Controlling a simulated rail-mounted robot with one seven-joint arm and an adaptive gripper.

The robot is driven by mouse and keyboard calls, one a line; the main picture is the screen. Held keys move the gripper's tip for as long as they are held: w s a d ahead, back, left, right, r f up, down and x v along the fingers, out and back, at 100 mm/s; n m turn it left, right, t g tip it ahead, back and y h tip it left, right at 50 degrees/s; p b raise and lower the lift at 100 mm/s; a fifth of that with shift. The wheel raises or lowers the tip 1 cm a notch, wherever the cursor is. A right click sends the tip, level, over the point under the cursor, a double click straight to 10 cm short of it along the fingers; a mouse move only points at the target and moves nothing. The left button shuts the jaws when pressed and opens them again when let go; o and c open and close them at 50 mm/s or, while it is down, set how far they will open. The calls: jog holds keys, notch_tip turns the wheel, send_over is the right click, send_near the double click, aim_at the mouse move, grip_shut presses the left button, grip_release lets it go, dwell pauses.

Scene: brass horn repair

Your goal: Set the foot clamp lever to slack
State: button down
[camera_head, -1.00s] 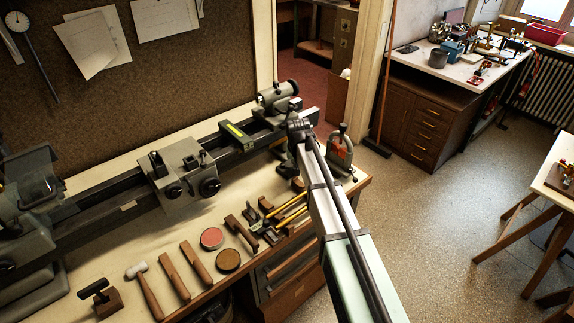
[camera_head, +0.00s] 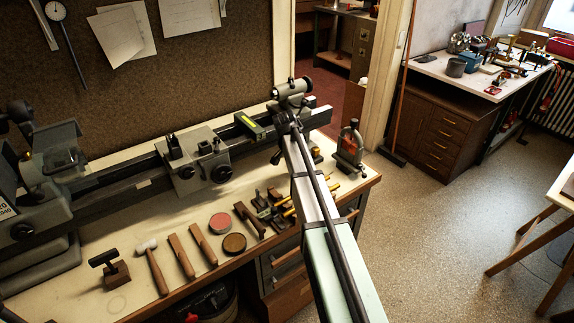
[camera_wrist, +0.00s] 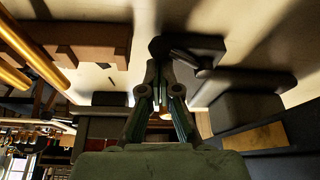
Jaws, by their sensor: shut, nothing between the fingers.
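The lathe tailstock (camera_head: 292,90) sits at the right end of the lathe bed in the head view. In the wrist view a dark, rounded lever-like part (camera_wrist: 162,47) lies just past my fingertips, with a dark arm running off to the right. It looks like the foot clamp lever, but its setting is not clear. My gripper (camera_wrist: 164,74) is shut and empty, its fingers close together against this part; I cannot tell whether they touch. In the head view my arm covers the tailstock foot and most of the gripper.
The lathe carriage (camera_head: 203,160) stands left on the bed. A grey clamp-like tool (camera_head: 350,148) stands at the bench's right end. Mallet (camera_head: 152,265), wooden tools, round tins and brass rods (camera_wrist: 30,50) lie along the front. Open floor lies to the right.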

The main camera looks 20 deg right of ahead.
jog(key=shift+d, duration=0.2)
jog(key=shift+w+d, duration=0.35)
jog(key=shift+w, duration=0.35)
jog(key=shift+w+d+r, duration=0.1)
jog(key=shift+w+d, duration=0.1)
jog(key=shift+d, duration=0.15)
jog(key=d, duration=0.1)
jog(key=w+d+r, duration=0.1)
jog(key=shift+w+d+r, duration=0.1)
jog(key=shift+w+d, duration=0.05)
jog(key=shift+d, duration=0.2)
jog(key=b+v, duration=0.2)
jog(key=v, duration=0.7)
jog(key=shift+r, duration=0.15)
jog(key=shift+a, duration=0.1)
